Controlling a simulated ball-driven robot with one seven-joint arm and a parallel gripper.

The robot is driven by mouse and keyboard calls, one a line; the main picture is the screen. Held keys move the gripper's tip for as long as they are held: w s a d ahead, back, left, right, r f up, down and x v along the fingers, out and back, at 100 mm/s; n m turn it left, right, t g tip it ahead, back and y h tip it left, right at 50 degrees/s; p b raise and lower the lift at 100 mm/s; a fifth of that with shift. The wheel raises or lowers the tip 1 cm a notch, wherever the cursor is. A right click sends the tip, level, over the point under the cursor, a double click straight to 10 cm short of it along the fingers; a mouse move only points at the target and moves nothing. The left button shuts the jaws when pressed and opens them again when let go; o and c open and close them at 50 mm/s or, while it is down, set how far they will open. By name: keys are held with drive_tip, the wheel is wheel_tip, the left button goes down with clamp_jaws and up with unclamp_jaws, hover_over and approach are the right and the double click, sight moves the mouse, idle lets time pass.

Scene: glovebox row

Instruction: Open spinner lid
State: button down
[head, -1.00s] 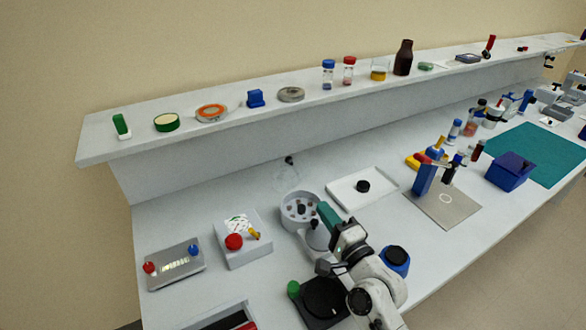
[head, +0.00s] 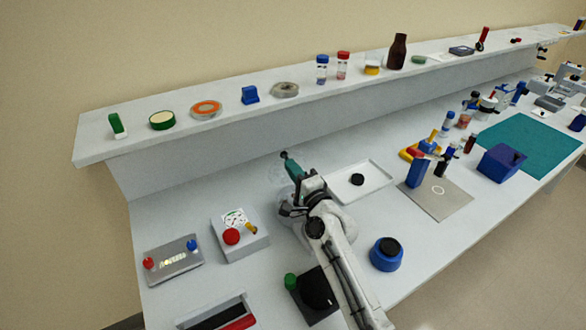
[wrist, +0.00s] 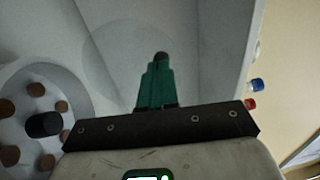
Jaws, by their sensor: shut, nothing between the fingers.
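The spinner (wrist: 78,75) is a round light-grey bowl with a dark hub and several brown-capped tubes, seen at the left of the wrist view. My arm mostly hides it in the head view. Its clear round lid (wrist: 105,60) stands raised off the bowl, so the inside is uncovered. The lid is very faint in the wrist view, behind my green fingers. My gripper (head: 285,156) is shut and empty at the lid, above the back of the spinner; it also shows in the wrist view (wrist: 159,62). I cannot tell whether the fingertips touch the lid.
A white tray (head: 376,179) with a black puck lies right of my arm. A grey box (head: 247,246) with a red button stands left. A blue jar (head: 386,256) sits front right. The shelf (head: 225,118) with small items runs along the back.

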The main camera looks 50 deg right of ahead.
idle(0.3)
drive_tip(key=shift+r+x, duration=0.25)
drive_tip(key=shift+x, duration=1)
